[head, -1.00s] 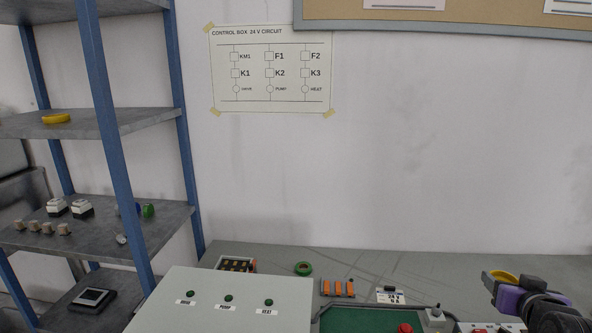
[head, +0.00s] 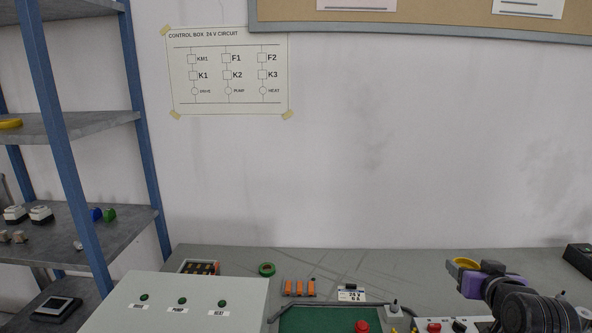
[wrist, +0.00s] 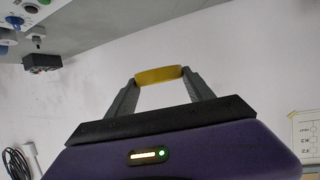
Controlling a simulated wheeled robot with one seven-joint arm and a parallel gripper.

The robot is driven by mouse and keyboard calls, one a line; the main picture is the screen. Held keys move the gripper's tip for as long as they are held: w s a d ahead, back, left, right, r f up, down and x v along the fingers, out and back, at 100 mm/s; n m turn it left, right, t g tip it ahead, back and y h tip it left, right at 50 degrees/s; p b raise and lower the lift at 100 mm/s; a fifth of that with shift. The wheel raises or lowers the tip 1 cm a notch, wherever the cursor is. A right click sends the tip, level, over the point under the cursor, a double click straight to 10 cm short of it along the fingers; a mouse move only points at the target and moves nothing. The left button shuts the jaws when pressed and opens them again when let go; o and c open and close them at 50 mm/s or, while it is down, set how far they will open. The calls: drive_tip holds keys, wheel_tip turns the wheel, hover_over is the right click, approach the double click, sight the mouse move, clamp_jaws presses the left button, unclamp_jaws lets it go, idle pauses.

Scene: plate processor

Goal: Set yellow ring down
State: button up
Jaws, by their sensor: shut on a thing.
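The yellow ring (wrist: 158,75) is held between the two grey fingertips of my gripper (wrist: 159,79) in the wrist view. In the head view the yellow ring (head: 466,263) shows at the end of my gripper (head: 471,266), at lower right, in front of the wall and seemingly above the bench (head: 420,265). I cannot tell its exact height over the bench. Another yellow ring-like thing (head: 10,123) lies on a shelf at far left, cut by the picture edge.
A black box (head: 579,257) is at far right. Bare bench lies behind my gripper. A blue-post shelf (head: 68,150) stands left.

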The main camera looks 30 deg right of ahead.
drive_tip(key=w+a+f+n+t+y, duration=0.1)
drive_tip(key=w+a+f+n+y, duration=0.1)
drive_tip(key=a+f, duration=0.4)
drive_tip(key=w+a+f+n+t+y, duration=0.1)
drive_tip(key=a+f, duration=0.5)
drive_tip(key=a, duration=0.9)
drive_tip(key=w+a+f+n+t+y, duration=0.1)
drive_tip(key=w+a+f+n+y, duration=0.2)
drive_tip(key=a, duration=0.8)
drive_tip(key=shift+w+a+f+n+y, duration=0.15)
drive_tip(key=shift+w+f+y, duration=0.15)
drive_tip(key=shift+w+f, duration=0.4)
drive_tip(key=shift+w+a+f+n+y, duration=0.15)
drive_tip(key=shift+w+f+y, duration=0.15)
drive_tip(key=shift+w+f, duration=0.35)
drive_tip(key=shift+n+y, duration=0.8)
drive_tip(key=shift+y, duration=0.1)
drive_tip(key=s+a+f, duration=0.1)
drive_tip(key=a, duration=0.1)
drive_tip(key=a+f, duration=0.1)
drive_tip(key=a, duration=0.2)
drive_tip(key=s+a+f, duration=0.1)
drive_tip(key=a+f, duration=0.1)
drive_tip(key=a, duration=0.1)
drive_tip(key=shift+s+a+f, duration=0.1)
drive_tip(key=shift+s, duration=0.2)
drive_tip(key=shift+a, duration=0.3)
drive_tip(key=shift+d, duration=0.1)
